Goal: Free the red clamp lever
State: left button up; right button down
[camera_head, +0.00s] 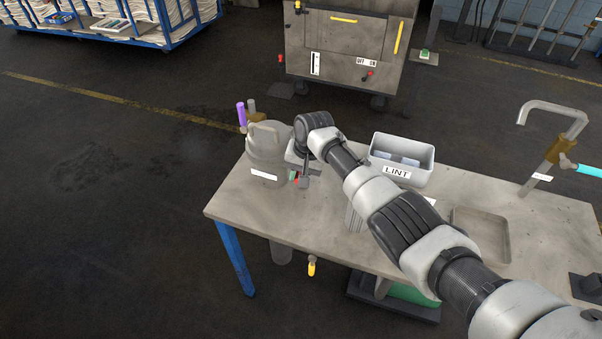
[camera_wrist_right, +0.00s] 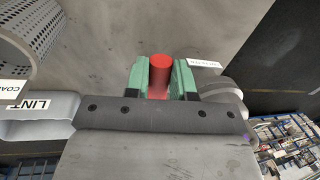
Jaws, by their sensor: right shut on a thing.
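The red clamp lever (camera_wrist_right: 159,72) shows as a short red cylinder in the right wrist view, between the two green fingertips of my right gripper (camera_wrist_right: 160,82). The gripper is shut on it. In the head view my right gripper (camera_head: 299,178) is at the right side of a grey rounded housing (camera_head: 268,142) with a white label, on the table's left end. Only a little red and green shows there; the arm and gripper hide most of the lever. My left gripper is in neither view.
A grey LINT bin (camera_head: 420,158) stands on the table (camera_head: 330,222) right of the housing, close to my arm. A shallow tray (camera_head: 481,232) lies farther right. A purple handle (camera_head: 241,114) rises behind the housing. A bent pipe (camera_head: 553,150) with a cyan handle stands at the right end.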

jog(key=c, duration=1)
grip_release()
jog(key=shift+w+a, duration=0.1)
jog(key=shift+o, duration=0.2)
notch_tip(320, 180, up, 11)
jog(key=d+b, duration=0.1)
jog(key=d, duration=0.1)
jog(key=shift+s+f, duration=0.15)
jog(key=shift+s, duration=0.15)
